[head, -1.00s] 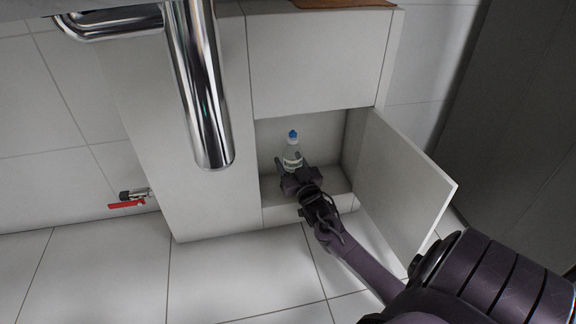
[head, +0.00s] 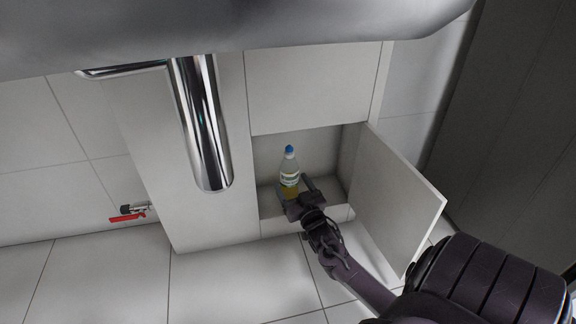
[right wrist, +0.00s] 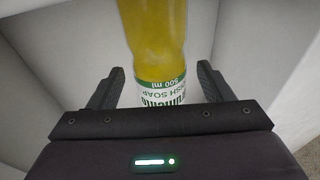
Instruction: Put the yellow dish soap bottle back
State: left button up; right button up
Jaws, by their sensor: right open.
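The dish soap bottle (head: 289,174) stands upright inside the open low cabinet compartment (head: 273,211). It has a blue cap, a white and green label and yellow contents. My right gripper (head: 295,187) is at the front of the compartment, close to the bottle and low. In the right wrist view its open fingers (right wrist: 160,70) lie to either side of the bottle (right wrist: 157,38), with visible gaps between. The bottle's cap is out of that view. My left gripper is not in view.
The cabinet door (head: 398,200) stands open on the right, beside my right arm. A chrome pipe (head: 203,125) hangs to the left of the compartment, under a grey basin (head: 240,40). A red-handled valve (head: 128,217) is on the wall at far left. The tiled floor (head: 230,285) is clear.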

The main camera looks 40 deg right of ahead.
aim_at(293, 186)
jog(key=p+v, duration=0.1)
jog(key=v, duration=0.2)
dwell(0.6)
